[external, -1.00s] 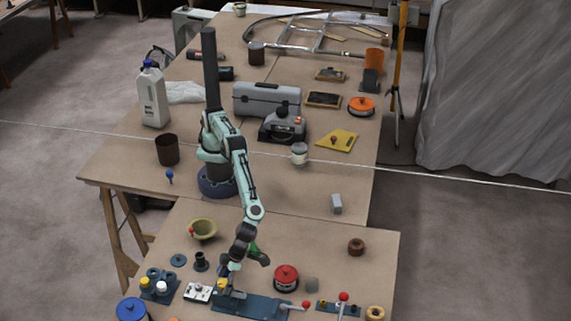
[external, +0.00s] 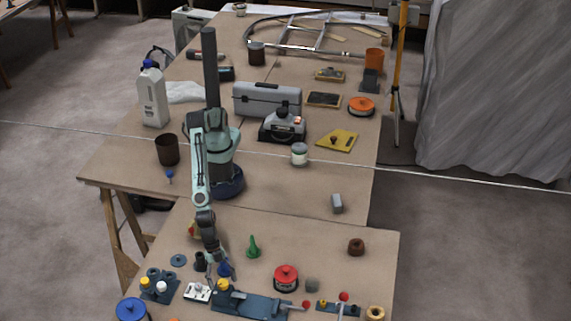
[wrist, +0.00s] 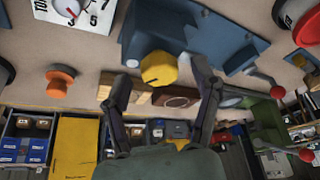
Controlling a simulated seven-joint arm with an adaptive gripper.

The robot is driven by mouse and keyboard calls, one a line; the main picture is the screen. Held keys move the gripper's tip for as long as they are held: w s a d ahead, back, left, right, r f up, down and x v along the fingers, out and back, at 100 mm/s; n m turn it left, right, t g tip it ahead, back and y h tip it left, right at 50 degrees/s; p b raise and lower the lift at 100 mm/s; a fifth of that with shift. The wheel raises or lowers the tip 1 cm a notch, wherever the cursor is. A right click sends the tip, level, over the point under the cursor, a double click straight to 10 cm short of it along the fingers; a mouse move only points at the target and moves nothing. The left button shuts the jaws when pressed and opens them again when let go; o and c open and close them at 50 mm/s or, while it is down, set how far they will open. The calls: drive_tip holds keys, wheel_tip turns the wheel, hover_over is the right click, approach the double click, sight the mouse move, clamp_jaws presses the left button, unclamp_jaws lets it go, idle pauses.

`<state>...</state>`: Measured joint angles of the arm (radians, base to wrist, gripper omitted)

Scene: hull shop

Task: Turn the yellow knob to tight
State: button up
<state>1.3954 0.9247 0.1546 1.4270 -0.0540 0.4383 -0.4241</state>
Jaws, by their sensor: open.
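The yellow knob (external: 223,284) is on the left part of a blue fixture (external: 255,306) near the front of the bench. In the wrist view the yellow knob (wrist: 158,69) sticks out from the blue block, with a pale mark on its face. My gripper (external: 214,279) is low beside the knob in the external view. In the wrist view my gripper (wrist: 163,82) is open, its fingers spread to the left and right of the knob. I cannot tell whether either finger touches it. No tight mark is readable.
A white dial plate (external: 197,292) stands close left of the fixture. A blue cone-like piece (external: 225,268) and a green cone (external: 253,248) are behind. A red-topped round part (external: 286,276) and red-tipped levers (external: 306,304) are to the right. Bare bench (external: 310,240) lies behind these.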

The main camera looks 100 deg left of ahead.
wheel_tip(320, 180, up, 7)
drive_tip(key=s+a+n, duration=0.1)
drive_tip(key=s+a, duration=0.1)
drive_tip(key=w+a+r+n+t, duration=0.1)
drive_tip(key=w+a+r+n, duration=0.2)
drive_tip(key=w+a+r, duration=0.4)
drive_tip(key=w+a+r+n+t, duration=0.2)
drive_tip(key=w+a+r+n, duration=0.2)
drive_tip(key=w+a+r, duration=0.3)
drive_tip(key=shift+w+a, duration=1.65)
drive_tip(key=shift+w, duration=2.15)
drive_tip(key=shift+r, duration=0.1)
